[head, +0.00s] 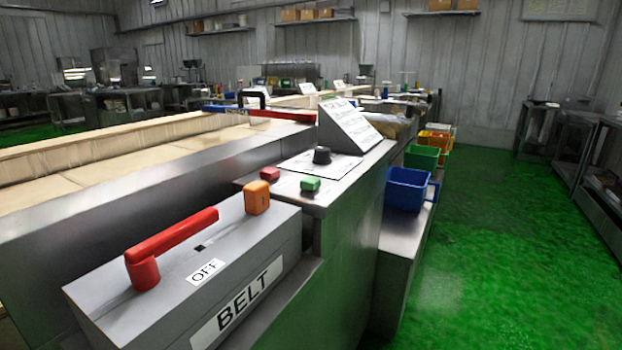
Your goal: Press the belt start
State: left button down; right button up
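A grey box labelled BELT (250,300) stands at the front of the head view. On its top are a red lever handle (172,245), an OFF label (206,271) and an orange block-shaped knob (257,197). Behind it, a metal console (330,205) carries a red button (270,174), a green button (310,184) and a black dial (322,155). A tilted sign (350,125) stands behind the dial; its text is too small to read. Neither of my grippers is in view.
A long belt with a pale surface (120,175) runs along the left behind a metal side wall. Blue (407,190), green (422,157) and yellow bins line a ledge right of the console. The green floor (510,250) on the right is clear, with metal tables beyond.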

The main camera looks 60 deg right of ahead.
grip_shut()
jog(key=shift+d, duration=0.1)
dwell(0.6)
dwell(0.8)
